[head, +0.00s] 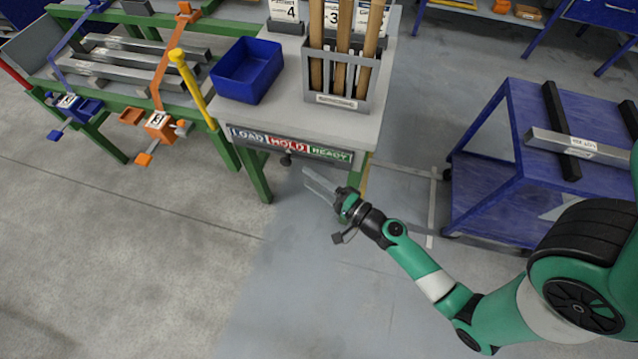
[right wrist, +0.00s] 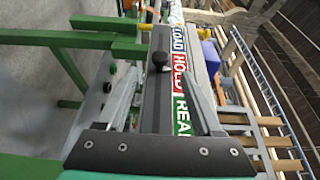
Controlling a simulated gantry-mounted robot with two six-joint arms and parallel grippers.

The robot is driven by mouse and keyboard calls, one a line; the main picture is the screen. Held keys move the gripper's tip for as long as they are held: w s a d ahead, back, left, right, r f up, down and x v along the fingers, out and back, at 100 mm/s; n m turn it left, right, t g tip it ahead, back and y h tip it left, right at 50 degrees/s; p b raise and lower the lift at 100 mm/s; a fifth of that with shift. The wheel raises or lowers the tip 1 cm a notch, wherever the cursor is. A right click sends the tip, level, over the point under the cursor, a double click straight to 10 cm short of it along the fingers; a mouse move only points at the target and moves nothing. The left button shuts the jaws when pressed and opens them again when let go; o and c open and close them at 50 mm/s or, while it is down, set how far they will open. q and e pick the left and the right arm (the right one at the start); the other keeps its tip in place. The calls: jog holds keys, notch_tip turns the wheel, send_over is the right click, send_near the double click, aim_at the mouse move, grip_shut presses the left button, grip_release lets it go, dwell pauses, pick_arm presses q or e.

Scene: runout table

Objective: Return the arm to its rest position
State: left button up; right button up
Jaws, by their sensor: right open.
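My right gripper (head: 318,184) is open and empty in the head view, in the air just in front of the workbench's front edge. It also shows in the right wrist view (right wrist: 161,76), its two fingers apart with nothing held between them. A black knob (head: 286,160) sits below the HOLD part of the LOAD/HOLD/READY sign (head: 290,145). In the right wrist view the knob (right wrist: 160,61) appears beyond the fingertips, beside the word HOLD; I see no contact. My left gripper is not in view.
The bench (head: 375,125) carries a blue bin (head: 247,70) and a grey holder (head: 337,90) with wooden handles. A green rack (head: 100,85) with metal bars stands left. A blue cart (head: 490,185) stands right. Floor below the gripper is clear.

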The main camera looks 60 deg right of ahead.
jog(key=shift+v, duration=1.15)
